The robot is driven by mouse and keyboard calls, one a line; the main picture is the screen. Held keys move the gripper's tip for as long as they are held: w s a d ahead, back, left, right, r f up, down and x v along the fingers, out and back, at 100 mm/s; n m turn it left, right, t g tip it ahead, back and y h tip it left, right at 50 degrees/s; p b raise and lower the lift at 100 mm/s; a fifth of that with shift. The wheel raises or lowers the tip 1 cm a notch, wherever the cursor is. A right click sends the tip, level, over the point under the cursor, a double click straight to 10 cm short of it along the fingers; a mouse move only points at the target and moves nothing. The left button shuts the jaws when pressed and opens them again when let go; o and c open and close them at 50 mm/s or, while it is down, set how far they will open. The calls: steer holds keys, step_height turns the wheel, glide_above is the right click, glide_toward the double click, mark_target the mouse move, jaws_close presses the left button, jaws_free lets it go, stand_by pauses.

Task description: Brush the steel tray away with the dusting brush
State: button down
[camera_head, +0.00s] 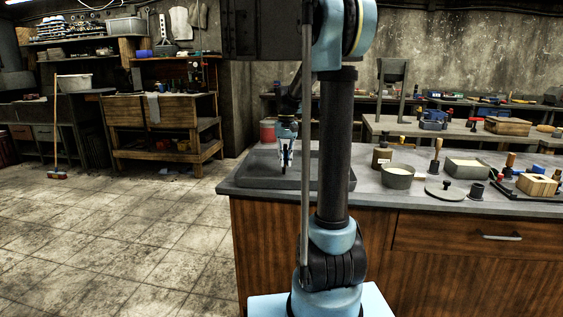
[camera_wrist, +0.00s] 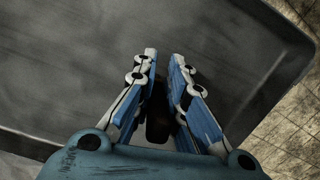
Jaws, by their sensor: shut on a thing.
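The steel tray (camera_head: 262,182) is a shallow dark grey tray on the left end of the workbench top. In the wrist view, its bare floor (camera_wrist: 80,65) and raised rim fill most of the picture. My gripper (camera_head: 285,164) points down over the tray. In the wrist view, my gripper (camera_wrist: 164,62) is shut on a dark brown piece between the blue fingers, likely the dusting brush (camera_wrist: 158,122). Its bristles are hidden, so I cannot tell whether they touch the tray.
A red can (camera_head: 268,131) stands behind the tray.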

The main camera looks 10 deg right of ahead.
steer(key=shift+s+d, duration=0.2)
steer(key=shift+d, duration=0.3)
steer(key=shift+d, duration=0.1)
steer(key=shift+s+d, duration=0.3)
steer(key=shift+d, duration=0.6)
steer(key=shift+a, duration=0.1)
steer(key=shift+w+a, duration=0.6)
steer(key=shift+a, duration=1.4)
steer(key=shift+w+a, duration=0.65)
steer(key=shift+a, duration=1.4)
steer(key=shift+w+a, duration=0.6)
steer(key=shift+a, duration=1.4)
step_height(320, 180, up, 8)
